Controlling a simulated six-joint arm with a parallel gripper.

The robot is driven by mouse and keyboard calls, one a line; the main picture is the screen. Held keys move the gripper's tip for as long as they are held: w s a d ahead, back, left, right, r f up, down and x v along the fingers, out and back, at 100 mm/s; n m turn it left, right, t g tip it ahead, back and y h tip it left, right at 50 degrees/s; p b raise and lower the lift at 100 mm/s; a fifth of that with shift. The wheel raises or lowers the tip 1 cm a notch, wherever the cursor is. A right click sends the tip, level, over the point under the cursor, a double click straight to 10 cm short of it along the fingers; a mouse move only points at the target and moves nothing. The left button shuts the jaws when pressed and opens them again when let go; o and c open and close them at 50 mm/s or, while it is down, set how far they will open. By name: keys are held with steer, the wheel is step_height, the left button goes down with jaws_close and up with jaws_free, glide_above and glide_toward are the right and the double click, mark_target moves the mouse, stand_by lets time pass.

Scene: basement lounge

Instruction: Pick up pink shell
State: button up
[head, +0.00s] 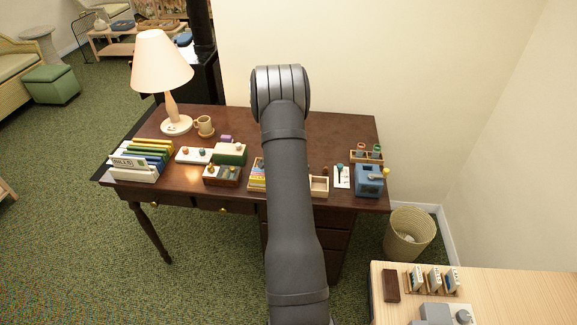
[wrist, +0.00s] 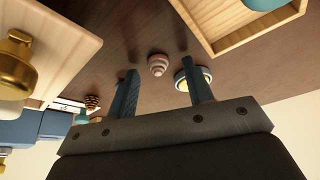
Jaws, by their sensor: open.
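The pink shell (wrist: 157,64), a small cone with pale and pinkish-brown bands, shows on the dark desk in the wrist view. My gripper (wrist: 160,67) is open, and its two dark fingers appear on either side of the shell in that view. Nothing is between the jaws that I can see being gripped; I cannot tell how far above the shell the fingertips are. In the head view my arm covers the middle of the desk (head: 235,118), hiding both the gripper and the shell.
A wooden tray (wrist: 218,46) is at upper right, and a pale box with a gold knob (wrist: 14,66) at left. A striped brown thing (wrist: 91,101) lies left. A lamp (head: 160,62) stands at the desk's back left.

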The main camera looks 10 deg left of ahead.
steer(key=shift+f, duration=0.1)
jaws_close()
stand_by(0.3)
